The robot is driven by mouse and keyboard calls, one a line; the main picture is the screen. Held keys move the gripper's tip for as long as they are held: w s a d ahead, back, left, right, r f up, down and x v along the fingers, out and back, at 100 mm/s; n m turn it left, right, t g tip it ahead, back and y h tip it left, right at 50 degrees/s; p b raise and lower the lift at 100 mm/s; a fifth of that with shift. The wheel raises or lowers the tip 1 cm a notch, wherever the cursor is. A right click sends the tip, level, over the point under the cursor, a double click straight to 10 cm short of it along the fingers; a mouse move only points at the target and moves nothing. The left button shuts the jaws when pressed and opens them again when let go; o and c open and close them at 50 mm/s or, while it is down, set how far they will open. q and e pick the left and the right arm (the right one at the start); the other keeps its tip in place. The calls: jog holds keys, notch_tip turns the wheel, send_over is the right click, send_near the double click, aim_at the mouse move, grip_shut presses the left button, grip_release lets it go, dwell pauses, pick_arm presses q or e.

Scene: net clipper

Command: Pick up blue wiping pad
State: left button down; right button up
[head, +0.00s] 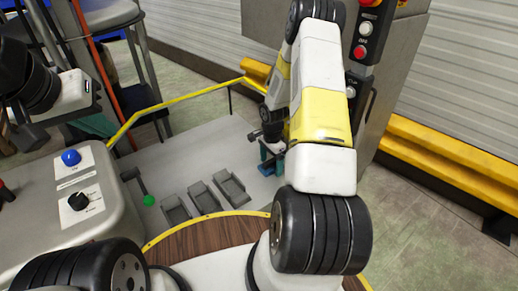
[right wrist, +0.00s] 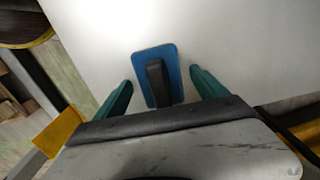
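The blue wiping pad (right wrist: 171,56) is a flat blue rectangle with a dark raised handle. In the right wrist view it lies on a pale surface between my teal right gripper fingers (right wrist: 160,80), with a gap on each side. The fingers are open and hold nothing. In the head view my right gripper (head: 271,153) points down over the pad, whose blue edge (head: 266,168) shows just below it, partly hidden. My left gripper (head: 28,137) is at the far left, away from the pad; its fingers are not clear.
Several grey holders (head: 205,196) stand on the grey platform left of the pad. A console with a blue button (head: 71,157) and black knob is at the left. A yellow rail (head: 180,97) crosses behind. A grey post with red buttons (head: 360,51) stands right of the arm.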

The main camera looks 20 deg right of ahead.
aim_at(271, 161)
jog(key=c, duration=1.3)
jog(key=shift+r, duration=0.1)
jog(key=shift+r, duration=0.5)
notch_tip(271, 161, up, 2)
jog(key=shift+r, duration=0.1)
jog(key=s+a, duration=0.3)
jog(key=s, duration=0.1)
jog(key=s+a+r, duration=0.1)
jog(key=s+a, duration=0.2)
jog(key=s, duration=0.1)
jog(key=s+a, duration=0.3)
jog(key=s, duration=0.2)
jog(key=shift+s+r, duration=0.1)
jog(key=shift+r, duration=0.25)
